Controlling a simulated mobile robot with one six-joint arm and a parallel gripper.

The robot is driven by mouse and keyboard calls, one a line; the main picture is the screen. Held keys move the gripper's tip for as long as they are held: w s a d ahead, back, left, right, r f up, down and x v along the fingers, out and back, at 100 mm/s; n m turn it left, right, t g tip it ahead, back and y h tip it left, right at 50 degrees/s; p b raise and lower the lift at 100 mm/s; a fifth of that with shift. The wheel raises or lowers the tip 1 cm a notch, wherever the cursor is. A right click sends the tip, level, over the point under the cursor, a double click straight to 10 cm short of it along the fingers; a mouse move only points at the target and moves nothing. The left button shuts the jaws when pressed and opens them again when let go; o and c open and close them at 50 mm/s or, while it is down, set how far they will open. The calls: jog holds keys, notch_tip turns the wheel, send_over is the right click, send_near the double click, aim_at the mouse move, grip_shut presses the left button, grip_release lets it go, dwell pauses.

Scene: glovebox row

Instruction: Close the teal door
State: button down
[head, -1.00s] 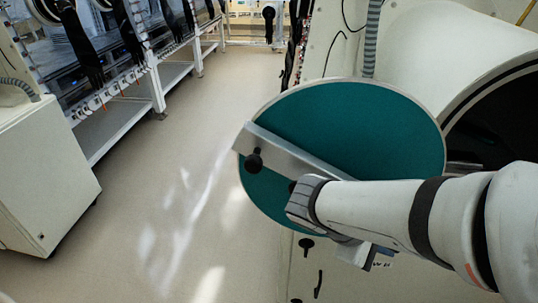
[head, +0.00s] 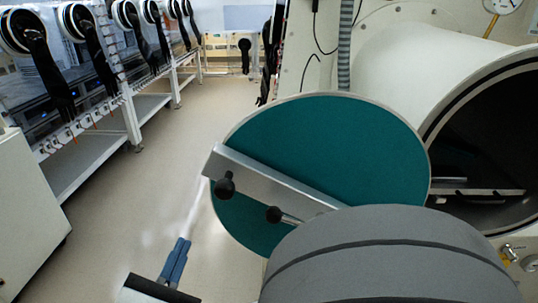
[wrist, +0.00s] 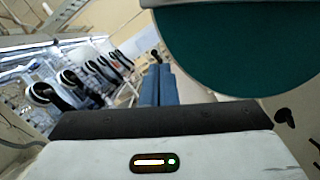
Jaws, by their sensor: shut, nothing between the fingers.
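The teal door (head: 335,150) is a round disc standing swung open to the left of the dark round chamber opening (head: 490,140). A metal bar (head: 265,180) with black knobs crosses its face. My gripper (head: 182,245) has blue fingers that are shut and empty, to the lower left of the door in the head view. My grey arm link hides the door's lower right part. In the wrist view the fingers (wrist: 158,72) point away, and the door (wrist: 235,45) fills the upper right. No contact between gripper and door shows.
Glovebox benches with black gloves (head: 90,60) line the left side. A white cabinet (head: 25,215) stands at the left edge. The floor (head: 150,200) between is clear. A shelf (head: 480,192) lies inside the chamber.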

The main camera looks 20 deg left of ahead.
jog(key=w+d+r+p, duration=0.1)
jog(key=w+r, duration=0.4)
jog(key=w, duration=0.5)
jog(key=shift+r+p, duration=0.35)
jog(key=shift+p, duration=0.05)
